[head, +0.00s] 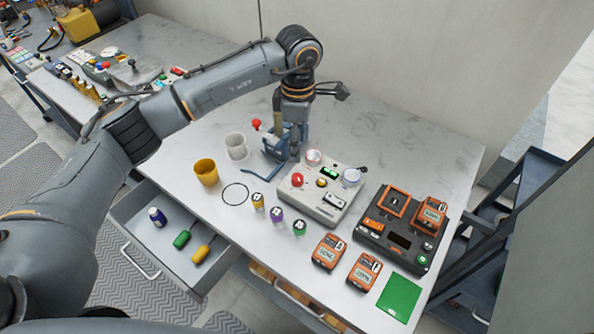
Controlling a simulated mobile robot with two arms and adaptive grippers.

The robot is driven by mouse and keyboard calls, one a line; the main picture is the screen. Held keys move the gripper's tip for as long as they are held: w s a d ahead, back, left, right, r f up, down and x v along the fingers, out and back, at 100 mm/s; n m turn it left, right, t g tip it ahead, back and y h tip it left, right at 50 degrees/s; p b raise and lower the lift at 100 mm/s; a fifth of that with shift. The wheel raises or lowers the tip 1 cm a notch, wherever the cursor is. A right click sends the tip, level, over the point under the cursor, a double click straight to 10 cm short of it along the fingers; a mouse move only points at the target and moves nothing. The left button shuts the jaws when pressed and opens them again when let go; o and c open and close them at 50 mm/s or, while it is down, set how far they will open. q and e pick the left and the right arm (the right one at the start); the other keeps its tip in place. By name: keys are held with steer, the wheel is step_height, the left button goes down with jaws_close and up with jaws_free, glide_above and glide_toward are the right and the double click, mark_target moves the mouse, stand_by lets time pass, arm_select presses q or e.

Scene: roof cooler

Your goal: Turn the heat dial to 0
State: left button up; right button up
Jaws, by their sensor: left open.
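The grey control box (321,205) stands on the table right of centre. My left gripper (294,155) points down just behind the box's left rear corner, open, beside a blue device (274,148). Its fingertips are partly hard to make out. My right gripper is not in view.
A dark charger station (400,231) and orange battery packs (329,252) lie right. An open drawer (160,258) juts from the front left.

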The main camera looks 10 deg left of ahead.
mark_target(297, 177)
arm_select(q)
steer(key=f+p, duration=0.1)
steer(key=f, duration=0.2)
steer(key=f+p, duration=0.1)
steer(key=f, duration=0.2)
steer(key=f+p, duration=0.1)
steer(key=f, duration=0.2)
steer(key=shift+s+f, duration=0.25)
steer(key=shift+f, duration=0.85)
jaws_close()
